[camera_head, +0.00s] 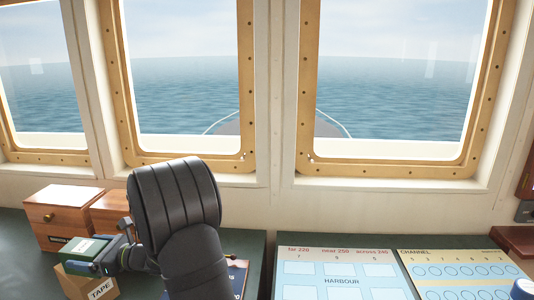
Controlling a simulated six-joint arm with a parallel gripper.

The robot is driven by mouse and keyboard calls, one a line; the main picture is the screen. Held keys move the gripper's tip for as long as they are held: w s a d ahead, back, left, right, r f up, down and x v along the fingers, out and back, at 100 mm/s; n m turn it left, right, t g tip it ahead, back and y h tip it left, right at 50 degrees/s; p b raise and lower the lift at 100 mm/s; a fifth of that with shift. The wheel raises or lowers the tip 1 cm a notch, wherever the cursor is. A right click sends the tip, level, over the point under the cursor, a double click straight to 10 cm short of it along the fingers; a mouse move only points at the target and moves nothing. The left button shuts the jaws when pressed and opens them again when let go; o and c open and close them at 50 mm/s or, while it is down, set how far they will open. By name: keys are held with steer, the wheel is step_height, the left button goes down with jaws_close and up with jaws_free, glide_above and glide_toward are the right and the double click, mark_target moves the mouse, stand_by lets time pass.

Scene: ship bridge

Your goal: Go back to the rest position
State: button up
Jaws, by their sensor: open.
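My arm rises from the bottom of the head view and bends down to the left. My gripper (103,262) is open, low on the left side of the console. It is just beside and partly in front of a small cardboard box marked TAPE (100,290) and a green box with a white label (82,247). I cannot tell whether the fingers touch either one. My arm hides part of the console behind it.
A wooden drawer box (62,212) and another wooden box (110,208) stand at the back left. A dark blue printed item (238,275) is partly hidden by my arm. A HARBOUR board (342,281) and a CHANNEL board (460,270) lie at right. Windows are behind.

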step_height(320, 180, up, 2)
steer(key=w+d+r, duration=0.4)
steer(key=d+r, duration=0.3)
steer(key=d, duration=0.4)
steer(key=s+d+f+n+g+h, duration=0.1)
steer(key=s+f+n+g+h, duration=0.1)
steer(key=n+h, duration=0.8)
steer(key=s+d+f+n+g+h, duration=0.1)
steer(key=s+f+n+h, duration=0.4)
steer(key=n, duration=0.7)
steer(key=shift+s+d+f+g+h, duration=0.35)
steer(key=shift+f+g+h, duration=0.6)
steer(key=shift+h, duration=1.45)
steer(key=shift+f, duration=0.1)
